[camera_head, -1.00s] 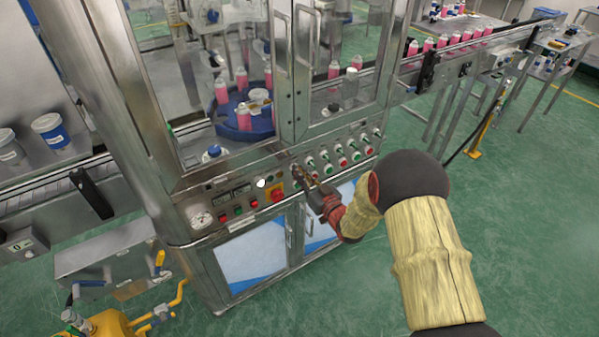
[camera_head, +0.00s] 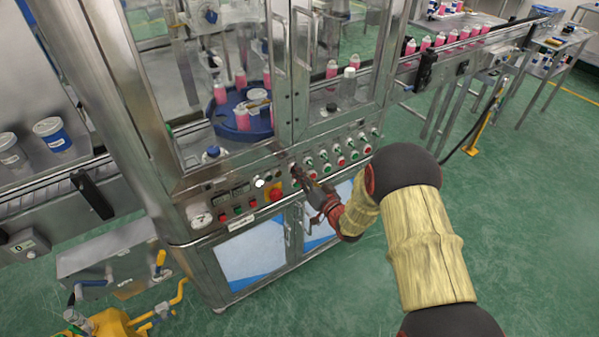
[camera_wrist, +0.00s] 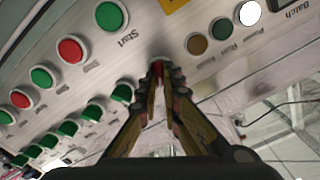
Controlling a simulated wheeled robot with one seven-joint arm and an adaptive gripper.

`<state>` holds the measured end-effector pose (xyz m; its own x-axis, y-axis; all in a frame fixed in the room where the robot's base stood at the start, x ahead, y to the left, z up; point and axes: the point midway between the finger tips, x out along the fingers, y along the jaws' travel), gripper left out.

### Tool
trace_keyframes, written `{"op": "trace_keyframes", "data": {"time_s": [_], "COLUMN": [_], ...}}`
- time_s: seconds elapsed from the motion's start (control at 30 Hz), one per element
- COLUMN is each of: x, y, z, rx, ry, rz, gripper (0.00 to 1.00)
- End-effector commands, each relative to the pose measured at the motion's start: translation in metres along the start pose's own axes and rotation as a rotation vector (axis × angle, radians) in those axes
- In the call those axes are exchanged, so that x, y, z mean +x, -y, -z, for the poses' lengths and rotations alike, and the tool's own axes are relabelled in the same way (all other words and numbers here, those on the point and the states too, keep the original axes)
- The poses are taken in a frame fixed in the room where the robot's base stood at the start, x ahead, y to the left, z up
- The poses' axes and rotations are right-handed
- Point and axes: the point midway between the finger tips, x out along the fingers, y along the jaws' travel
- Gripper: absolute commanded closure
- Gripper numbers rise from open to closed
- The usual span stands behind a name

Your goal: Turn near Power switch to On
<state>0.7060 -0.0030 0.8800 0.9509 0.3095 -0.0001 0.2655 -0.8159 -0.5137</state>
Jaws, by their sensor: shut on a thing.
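My gripper (camera_head: 296,172) is at the front control panel (camera_head: 232,185) of the steel machine. In the wrist view my gripper's fingertips (camera_wrist: 158,70) have closed together against the panel. A small red part shows between them, and they cover most of what they hold. This spot is at the end of a row of green turn switches (camera_wrist: 122,93), where the near Power switch appears to be. Its label and its On or Off position are hidden.
A green Start button (camera_wrist: 111,16) and a red button (camera_wrist: 71,50) are close beside the fingers. Brown, green and lit white lamps (camera_wrist: 249,13) are on the other side. A red emergency stop (camera_head: 275,190) on yellow is left of my gripper. Glass doors stand above.

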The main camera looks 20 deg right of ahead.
Motion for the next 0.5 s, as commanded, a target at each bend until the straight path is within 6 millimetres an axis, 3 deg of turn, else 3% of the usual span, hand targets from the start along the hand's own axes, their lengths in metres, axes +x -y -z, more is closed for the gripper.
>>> {"op": "trace_keyframes", "data": {"time_s": [0.27,0.3,0.5], "x": [-0.0001,-0.0001,-0.0001], "y": [-0.0006,-0.0006,-0.0004], "z": [-0.0003,-0.0003,-0.0001], "rx": [0.001,0.001,0.0], "ry": [0.0,0.0,0.0], "rz": [-0.001,-0.001,-0.001], "gripper": [1.0,0.92,0.8]}}
